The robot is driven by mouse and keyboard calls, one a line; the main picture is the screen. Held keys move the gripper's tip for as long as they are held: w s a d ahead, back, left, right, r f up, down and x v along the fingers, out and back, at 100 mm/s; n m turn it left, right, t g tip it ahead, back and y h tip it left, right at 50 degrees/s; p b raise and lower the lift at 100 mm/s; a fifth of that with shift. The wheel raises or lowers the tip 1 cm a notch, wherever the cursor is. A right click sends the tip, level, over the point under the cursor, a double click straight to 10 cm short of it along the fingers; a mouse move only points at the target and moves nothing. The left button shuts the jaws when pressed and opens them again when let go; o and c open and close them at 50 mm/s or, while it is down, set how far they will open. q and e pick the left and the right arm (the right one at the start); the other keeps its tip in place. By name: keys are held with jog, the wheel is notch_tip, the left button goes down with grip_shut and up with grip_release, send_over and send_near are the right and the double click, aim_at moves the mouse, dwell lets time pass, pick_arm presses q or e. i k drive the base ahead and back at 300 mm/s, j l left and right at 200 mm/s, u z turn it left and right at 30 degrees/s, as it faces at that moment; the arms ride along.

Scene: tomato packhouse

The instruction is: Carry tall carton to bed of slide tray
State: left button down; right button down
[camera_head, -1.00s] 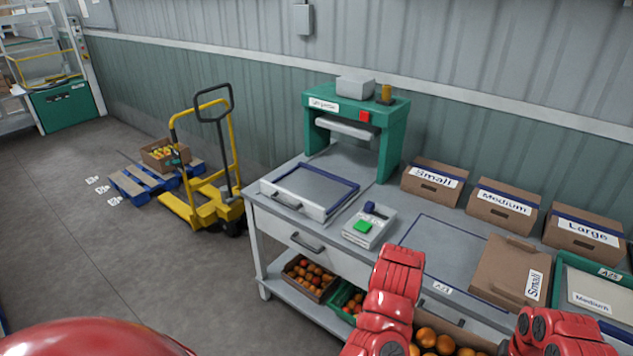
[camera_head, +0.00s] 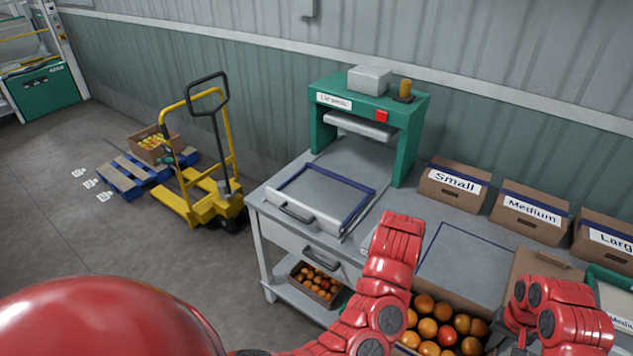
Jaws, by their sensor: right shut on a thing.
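An open brown carton (camera_head: 455,299) full of orange-red fruit shows at the bottom of the view, in front of the bench edge; its lower part is out of frame. My right gripper (camera_head: 510,338) is at its right side, shut on it, with its fingertips partly hidden. My left arm bends up in front of the carton's left side; the left gripper itself does not show. The slide tray (camera_head: 318,190) lies on the bench at the left, in front of the green press. It has a blue rim, a front handle and a bare flat bed.
The green press (camera_head: 410,140) stands behind the tray. Boxes labelled Small (camera_head: 453,187), Medium (camera_head: 528,215) and Large (camera_head: 605,240) line the bench back. A fruit crate (camera_head: 317,284) sits on the lower shelf. A yellow pallet jack (camera_head: 205,205) stands left; the floor between is clear.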

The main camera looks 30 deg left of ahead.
aim_at(322, 195)
jog(key=i+j, duration=0.15)
jog(key=j, duration=0.25)
jog(key=i+j, duration=0.15)
jog(key=j, duration=0.25)
jog(key=i+j+z, duration=0.1)
jog(key=j, duration=0.3)
jog(key=i+j, duration=0.2)
jog(key=j, duration=0.2)
jog(key=i+j+z, duration=0.1)
jog(key=i+j, duration=0.6)
jog(key=j, duration=0.4)
jog(key=k+j+u, duration=0.15)
jog(key=j, duration=0.2)
